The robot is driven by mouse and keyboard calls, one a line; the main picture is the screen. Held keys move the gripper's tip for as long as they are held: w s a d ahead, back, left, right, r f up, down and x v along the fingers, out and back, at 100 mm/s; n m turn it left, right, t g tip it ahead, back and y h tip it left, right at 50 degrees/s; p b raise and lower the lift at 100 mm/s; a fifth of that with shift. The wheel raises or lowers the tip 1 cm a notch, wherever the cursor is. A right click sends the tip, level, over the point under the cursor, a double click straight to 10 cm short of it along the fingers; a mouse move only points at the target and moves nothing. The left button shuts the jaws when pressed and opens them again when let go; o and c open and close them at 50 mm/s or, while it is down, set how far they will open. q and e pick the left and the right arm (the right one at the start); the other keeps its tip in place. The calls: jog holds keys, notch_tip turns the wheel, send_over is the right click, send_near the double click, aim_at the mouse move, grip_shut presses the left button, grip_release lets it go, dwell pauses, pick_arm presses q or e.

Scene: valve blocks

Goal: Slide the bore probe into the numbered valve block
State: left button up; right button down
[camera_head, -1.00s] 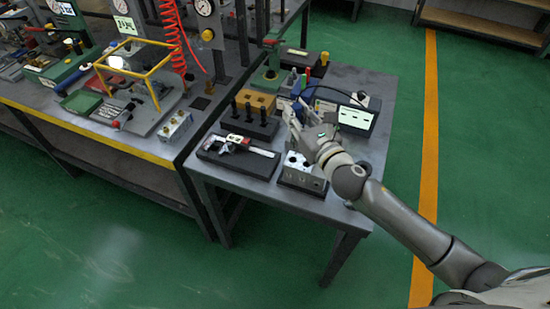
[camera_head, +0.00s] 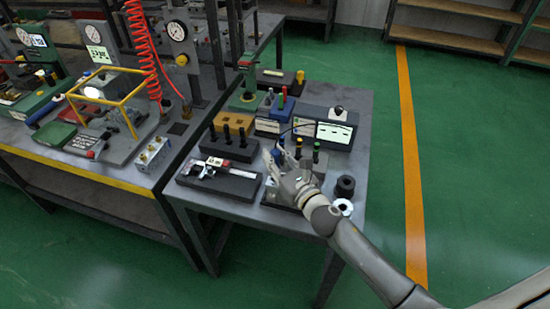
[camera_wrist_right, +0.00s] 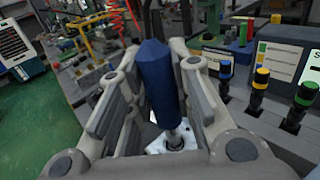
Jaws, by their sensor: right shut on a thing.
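My right gripper (camera_head: 277,157) is over the metal valve block (camera_head: 274,194) near the front of the small table and hides much of it. In the right wrist view the gripper (camera_wrist_right: 155,68) is shut on the thick blue handle of the bore probe (camera_wrist_right: 158,80). The probe's thin metal shaft points down to the pale top of the valve block (camera_wrist_right: 158,147), at a round bore. The shaft's end is hidden at the bore, so I cannot tell how deep it is. The block's number is not readable. My left gripper is not in view.
Pins with blue, yellow and green caps (camera_wrist_right: 259,85) stand close to the right of the gripper. A caliper in a black tray (camera_head: 218,181) lies left of the block. A black ring (camera_head: 345,186) and a meter box (camera_head: 325,131) are nearby. A large bench (camera_head: 75,168) stands left.

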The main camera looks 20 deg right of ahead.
jog(key=shift+f+b, duration=0.5)
jog(key=shift+f, duration=0.05)
jog(key=c, duration=1.3)
grip_release()
jog(key=shift+r+p, duration=0.6)
jog(key=shift+s, duration=0.2)
jog(key=shift+b+v, duration=1.5)
jog(key=shift+v, duration=4.35)
